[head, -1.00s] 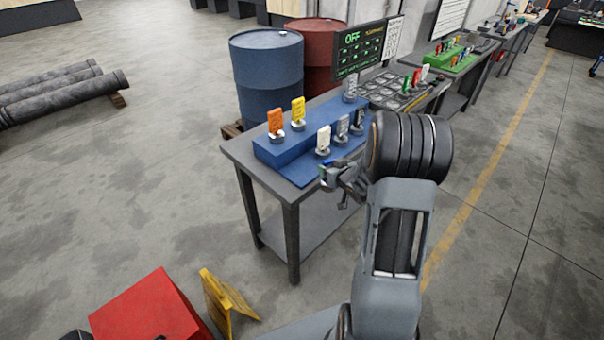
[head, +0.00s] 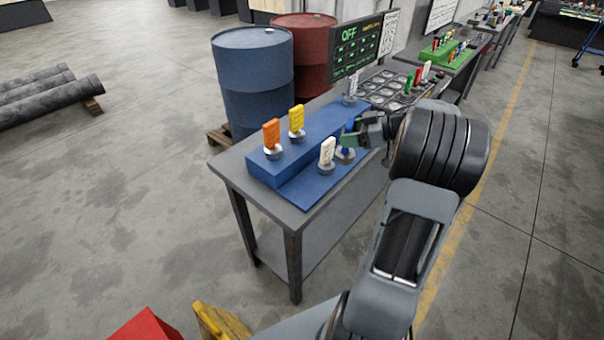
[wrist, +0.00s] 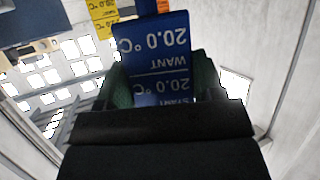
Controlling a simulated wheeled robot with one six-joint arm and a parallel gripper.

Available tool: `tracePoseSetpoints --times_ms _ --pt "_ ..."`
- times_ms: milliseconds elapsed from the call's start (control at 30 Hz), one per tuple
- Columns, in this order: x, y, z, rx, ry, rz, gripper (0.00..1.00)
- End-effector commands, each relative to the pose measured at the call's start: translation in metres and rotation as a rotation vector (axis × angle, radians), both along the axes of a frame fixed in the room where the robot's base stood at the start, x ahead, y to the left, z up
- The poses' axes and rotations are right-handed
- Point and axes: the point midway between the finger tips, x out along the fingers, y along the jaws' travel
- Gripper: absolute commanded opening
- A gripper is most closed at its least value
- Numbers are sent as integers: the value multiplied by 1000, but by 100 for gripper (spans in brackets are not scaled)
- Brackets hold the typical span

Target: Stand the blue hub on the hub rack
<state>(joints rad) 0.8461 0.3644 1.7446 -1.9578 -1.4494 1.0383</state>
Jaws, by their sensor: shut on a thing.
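The blue hub (head: 349,126) is a flat upright tag in my gripper (head: 352,133), over the front right part of the blue stepped rack (head: 310,198). In the wrist view the hub (wrist: 152,42) shows "20.0 °C" and "WANT" upside down between the green fingers (wrist: 205,75). A round grey base (head: 345,156) stands on the low step just below the hub; I cannot tell whether they touch. A white hub (head: 327,151) stands left of it. An orange hub (head: 271,134) and a yellow hub (head: 297,120) stand on the upper step. My gripper hides the step's right end.
A grey hub (head: 352,88) stands at the rack's far end. Beyond is a tray with round recesses (head: 386,90) and a screen reading OFF (head: 355,52). Blue (head: 252,70) and red (head: 303,45) barrels stand behind the table (head: 235,165).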

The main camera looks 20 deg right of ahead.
Motion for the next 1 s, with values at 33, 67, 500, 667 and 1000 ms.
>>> tracePoseSetpoints --times_ms 33,67,500,667,1000 --pt "3 9 -2 1 -2 6 0" --pt "5 14 -5 0 -3 6 0" --pt "40 88 -60 2 -2 1 0" --pt "46 100 -75 2 -3 0 0" --pt "51 113 -92 2 -1 3 0"
